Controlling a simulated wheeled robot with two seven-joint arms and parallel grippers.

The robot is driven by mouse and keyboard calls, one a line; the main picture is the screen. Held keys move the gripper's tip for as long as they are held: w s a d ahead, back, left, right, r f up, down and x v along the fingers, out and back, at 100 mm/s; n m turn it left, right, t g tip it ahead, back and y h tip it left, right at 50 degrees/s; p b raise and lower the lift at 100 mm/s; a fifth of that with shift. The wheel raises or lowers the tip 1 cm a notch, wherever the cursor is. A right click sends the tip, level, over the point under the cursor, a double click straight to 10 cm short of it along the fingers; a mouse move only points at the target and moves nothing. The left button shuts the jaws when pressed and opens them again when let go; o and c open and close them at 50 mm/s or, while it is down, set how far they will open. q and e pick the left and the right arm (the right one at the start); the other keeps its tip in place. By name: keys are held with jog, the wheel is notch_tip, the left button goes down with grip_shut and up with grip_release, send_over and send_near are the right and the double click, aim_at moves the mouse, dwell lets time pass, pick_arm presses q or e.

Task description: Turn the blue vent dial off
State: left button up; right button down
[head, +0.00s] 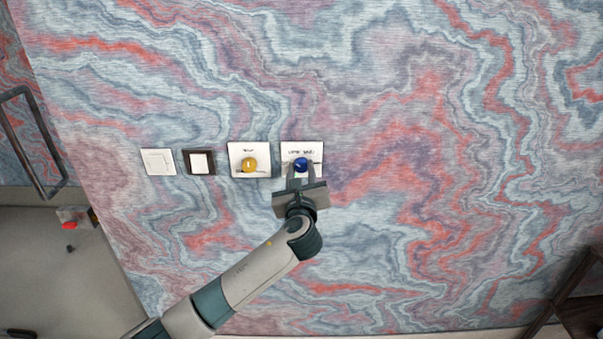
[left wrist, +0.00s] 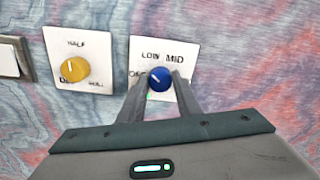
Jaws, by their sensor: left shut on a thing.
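The blue vent dial (head: 301,164) sits on a white plate (head: 315,150) on the marbled wall. In the left wrist view the blue dial (left wrist: 159,79) shows a light pointer mark slanting to the upper left. Its plate (left wrist: 185,45) reads LOW and MID along the top, with a partly hidden label at the left. My left gripper (head: 299,172) reaches up from below, its two fingers on either side of the dial and shut on it. In the left wrist view the fingers (left wrist: 158,88) hide the lower part of the plate. My right gripper is not in view.
A yellow dial (head: 249,164) on a white plate labelled HALF is just left of the blue one. Further left are a dark-framed switch (head: 199,161) and a white switch (head: 158,161). The wall to the right is clear.

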pick_arm(q)
jog(key=n+b, duration=0.1)
jog(key=n, duration=0.3)
jog(key=shift+f+n, duration=0.1)
jog(key=shift+n, duration=0.2)
jog(key=shift+n+b, duration=0.6)
jog(key=shift+n, duration=1.1)
jog(key=o, duration=1.1)
jog(key=shift+c, duration=0.2)
jog(key=shift+a, duration=0.1)
jog(key=shift+s, duration=0.15)
